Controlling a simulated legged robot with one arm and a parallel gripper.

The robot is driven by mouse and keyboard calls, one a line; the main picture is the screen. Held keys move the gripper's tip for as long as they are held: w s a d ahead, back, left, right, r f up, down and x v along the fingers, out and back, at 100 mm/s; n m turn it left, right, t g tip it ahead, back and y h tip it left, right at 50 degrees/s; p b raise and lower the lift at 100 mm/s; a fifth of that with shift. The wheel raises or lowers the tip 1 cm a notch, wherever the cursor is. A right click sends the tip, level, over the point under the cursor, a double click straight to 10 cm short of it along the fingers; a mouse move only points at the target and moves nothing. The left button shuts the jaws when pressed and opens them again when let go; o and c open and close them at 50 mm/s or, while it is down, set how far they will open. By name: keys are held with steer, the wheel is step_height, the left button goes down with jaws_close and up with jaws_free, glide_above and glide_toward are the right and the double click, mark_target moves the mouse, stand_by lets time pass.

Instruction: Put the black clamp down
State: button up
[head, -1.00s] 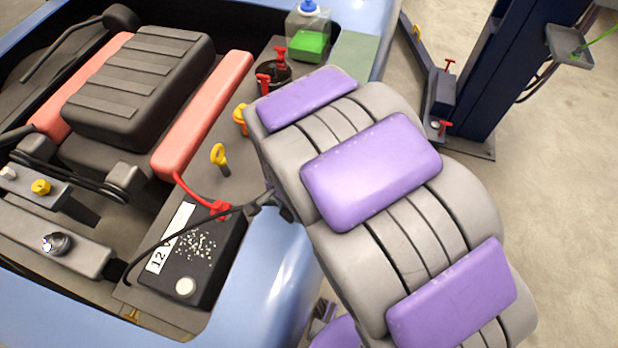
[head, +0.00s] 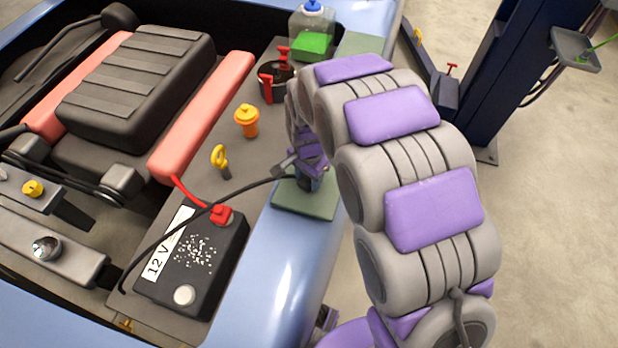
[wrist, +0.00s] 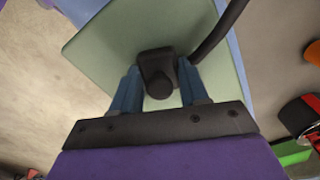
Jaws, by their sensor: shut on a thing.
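The black clamp (wrist: 158,68) is between the blue fingers of my gripper (wrist: 160,88) in the wrist view. My gripper is shut on it. Its black cable runs up and to the right there. The green pad (wrist: 100,55) lies behind the clamp in that view. In the head view my gripper (head: 309,182) is over the green pad (head: 300,205) on the blue fender, right of the battery. The clamp (head: 284,165) shows only partly there, with its cable trailing left across the battery. I cannot tell whether the clamp touches the pad.
The 12 V battery (head: 205,262) has a red clamp (head: 221,214) on one terminal and a bare pale terminal (head: 184,295). A yellow dipstick ring (head: 219,157), an orange cap (head: 246,120) and a reservoir with green liquid (head: 312,38) stand nearby. A dark blue post (head: 520,60) rises at the right.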

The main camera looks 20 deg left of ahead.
steer(key=shift+a, duration=0.15)
steer(key=o, duration=0.7)
steer(key=shift+d, duration=0.3)
steer(key=o, duration=0.3)
steer(key=shift+d+r, duration=0.15)
steer(key=shift+d, duration=0.25)
steer(key=shift+o, duration=0.2)
steer(key=shift+a, duration=0.4)
steer(key=shift+a+r, duration=0.15)
step_height(320, 180, up, 11)
steer(key=p, duration=0.3)
steer(key=s+d+r, duration=0.1)
steer(key=d+r, duration=0.4)
steer(key=d, duration=0.7)
steer(key=s+d+r+n, duration=0.1)
steer(key=s+d+r, duration=0.15)
steer(key=d, duration=0.35)
steer(key=s+d+r, duration=0.1)
steer(key=s+d, duration=0.2)
steer(key=d, duration=0.2)
steer(key=s+d+n+g, duration=0.1)
steer(key=s+d, duration=0.4)
steer(key=s, duration=0.3)
steer(key=s+d+n, duration=0.1)
steer(key=s+d, duration=0.5)
steer(key=s, duration=0.2)
steer(key=shift+s+r+g, duration=0.3)
steer(key=shift+g, duration=0.1)
